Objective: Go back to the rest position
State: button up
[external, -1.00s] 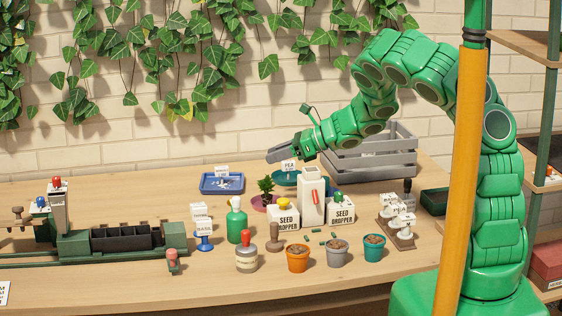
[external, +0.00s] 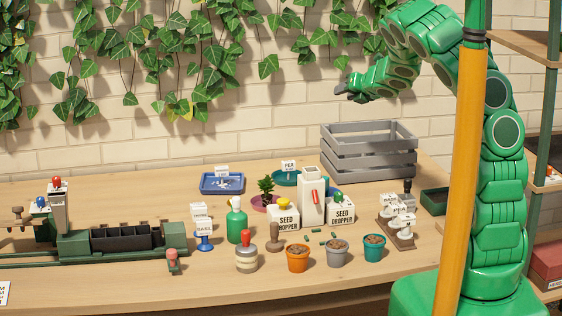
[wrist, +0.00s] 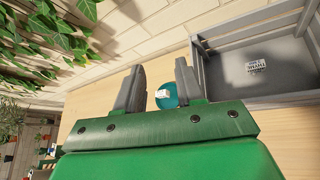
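My gripper (external: 345,89) is raised high above the back of the bench, in front of the brick wall and above and left of the grey crate. In the wrist view its two grey fingers (wrist: 158,88) stand apart with nothing between them. A teal dish (wrist: 167,96) with a white label shows beyond the gap, well below the fingers. My arm is folded up and back on the right side of the external view.
The grey slatted crate (external: 368,168) stands at the back right of the bench. Seed droppers (external: 283,220) stand mid-bench. Ivy (external: 190,60) hangs on the wall. An orange post (external: 460,180) stands before my arm.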

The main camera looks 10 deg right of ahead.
jog(key=s+d+r+m+h, duration=0.3)
jog(key=d+m, duration=0.3)
jog(key=d, duration=0.1)
jog(key=s+d+r+m+h, duration=0.2)
jog(key=s+d+m+h, duration=0.15)
jog(key=d+m, duration=0.35)
jog(key=s+d+m+g+h, duration=0.1)
jog(key=s+d+m+g, duration=0.1)
jog(key=s+d+m, duration=0.3)
jog(key=s+d+m+g+h, duration=0.1)
jog(key=s+d+m+g, duration=0.1)
jog(key=s+m, duration=0.35)
jog(key=s+a+f+m+g+y, duration=0.1)
jog(key=s+a+m+g, duration=0.2)
jog(key=s, duration=0.9)
jog(key=s+a+f+m+g+y, duration=0.2)
jog(key=s+a+m+g, duration=0.1)
jog(key=s, duration=1)
jog(key=s+a+f+m+g+y, duration=0.1)
jog(key=s+a+m+g, duration=0.2)
jog(key=s, duration=1)
jog(key=a+m, duration=0.2)
jog(key=a, duration=0.1)
jog(key=shift+f+g, duration=0.2)
jog(key=shift+g, duration=0.2)
jog(key=shift+s, duration=0.1)
